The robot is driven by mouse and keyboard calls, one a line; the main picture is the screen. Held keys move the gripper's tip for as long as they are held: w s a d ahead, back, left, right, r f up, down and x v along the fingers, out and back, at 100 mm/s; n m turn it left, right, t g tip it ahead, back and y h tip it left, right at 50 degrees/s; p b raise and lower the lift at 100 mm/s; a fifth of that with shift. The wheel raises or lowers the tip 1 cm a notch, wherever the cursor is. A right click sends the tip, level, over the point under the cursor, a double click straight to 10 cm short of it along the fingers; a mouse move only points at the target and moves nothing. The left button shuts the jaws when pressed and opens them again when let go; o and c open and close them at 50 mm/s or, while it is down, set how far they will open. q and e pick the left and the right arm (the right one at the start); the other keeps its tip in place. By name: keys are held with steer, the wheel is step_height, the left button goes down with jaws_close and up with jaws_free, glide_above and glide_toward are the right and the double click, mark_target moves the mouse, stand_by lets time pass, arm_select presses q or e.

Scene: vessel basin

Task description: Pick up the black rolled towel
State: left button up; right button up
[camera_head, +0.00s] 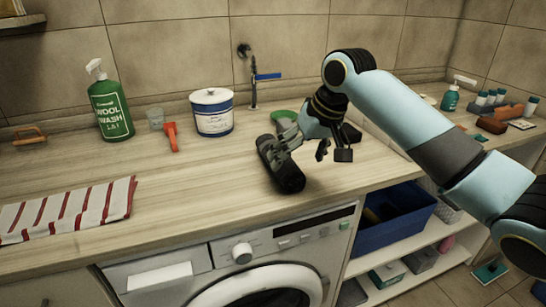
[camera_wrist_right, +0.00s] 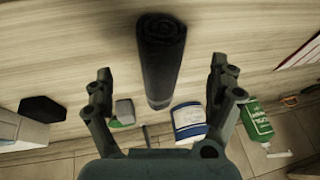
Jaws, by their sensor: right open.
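The black rolled towel (camera_head: 282,167) lies on the wooden counter above the washing machine, in the middle of the head view. In the right wrist view the rolled towel (camera_wrist_right: 161,60) runs lengthwise between the two fingers, with its spiral end at the top. My right gripper (camera_head: 307,147) is beside the towel on its right; one finger overlaps it in the head view. In the right wrist view the right gripper (camera_wrist_right: 163,92) is open, with a finger apart on each side of the towel. My left gripper is not in view.
Behind the towel stand a white-and-blue tub (camera_head: 213,113), an orange-red tool (camera_head: 171,137) and a green wool wash bottle (camera_head: 110,108). A red-striped cloth (camera_head: 68,209) lies at left. A blue bin (camera_head: 393,218) sits on the shelf below. The counter left of the towel is clear.

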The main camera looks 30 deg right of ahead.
steer(key=shift+m, duration=0.3)
steer(key=w+r, duration=0.1)
steer(key=d+r, duration=0.1)
steer(key=w+r, duration=0.1)
steer(key=r, duration=0.1)
steer(key=shift+w+d, duration=0.2)
steer(key=shift+w, duration=0.15)
steer(key=shift+w+d+r, duration=0.1)
steer(key=shift+w, duration=0.25)
steer(key=x, duration=1)
steer(key=shift+w, duration=0.4)
steer(key=c, duration=1.3)
